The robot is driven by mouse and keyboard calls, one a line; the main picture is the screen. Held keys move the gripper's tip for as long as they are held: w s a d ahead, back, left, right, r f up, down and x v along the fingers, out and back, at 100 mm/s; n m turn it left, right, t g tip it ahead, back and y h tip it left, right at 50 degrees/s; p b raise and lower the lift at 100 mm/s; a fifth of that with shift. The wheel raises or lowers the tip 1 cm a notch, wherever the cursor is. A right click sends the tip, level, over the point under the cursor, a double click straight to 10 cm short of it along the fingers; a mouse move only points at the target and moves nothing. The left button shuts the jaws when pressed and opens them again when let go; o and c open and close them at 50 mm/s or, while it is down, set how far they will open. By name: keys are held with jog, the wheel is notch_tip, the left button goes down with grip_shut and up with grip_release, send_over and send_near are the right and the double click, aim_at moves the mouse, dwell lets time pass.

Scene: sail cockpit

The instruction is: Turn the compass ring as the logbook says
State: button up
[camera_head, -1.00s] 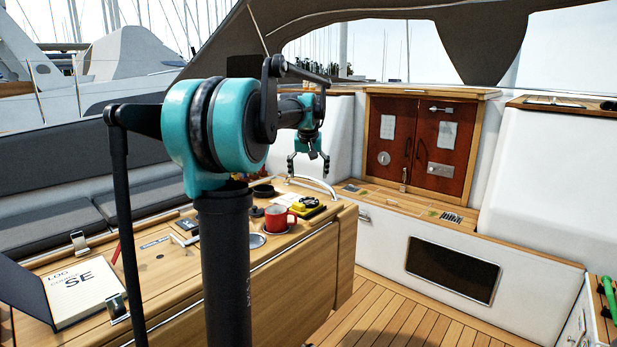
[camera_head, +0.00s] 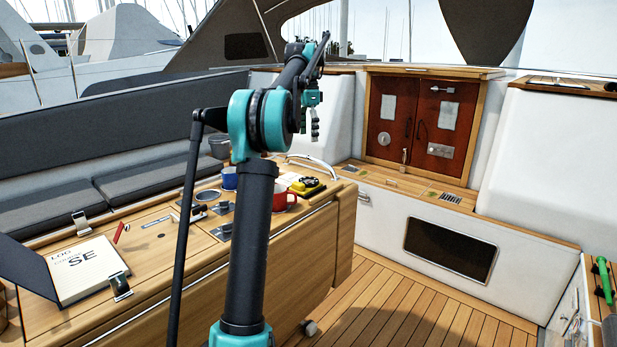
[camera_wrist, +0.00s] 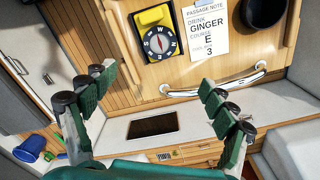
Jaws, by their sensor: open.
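The compass (camera_wrist: 160,42) lies at the top of the wrist view, a round dial with a dark ring marked N, E, S, W beside a yellow block. In the head view the compass (camera_head: 306,187) is a small yellow and black thing on the table's far end. The logbook (camera_head: 86,270) lies open at the table's near left; its page reads "LOG", a small line I cannot read, and "SE". My gripper (camera_wrist: 160,95) is open and empty, its fingers wide apart, with the compass beyond its tips. In the head view my gripper (camera_head: 314,125) hangs above the table's far end.
A passage note (camera_wrist: 208,30) beside the compass reads "DRINK GINGER", "COURSE E" and "3". A red mug (camera_head: 284,200) and a blue mug (camera_head: 229,178) stand near the compass. A curved handrail (camera_wrist: 215,84) crosses the table's end. The deck floor (camera_head: 400,290) is clear.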

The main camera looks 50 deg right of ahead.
aim_at(309, 180)
notch_tip(309, 180, down, 16)
jog(key=shift+f, duration=0.1)
dwell(0.4)
jog(key=shift+c, duration=0.3)
jog(key=c, duration=1.1)
jog(key=shift+n, duration=0.4)
jog(key=n, duration=1.1)
jog(key=shift+n, duration=0.5)
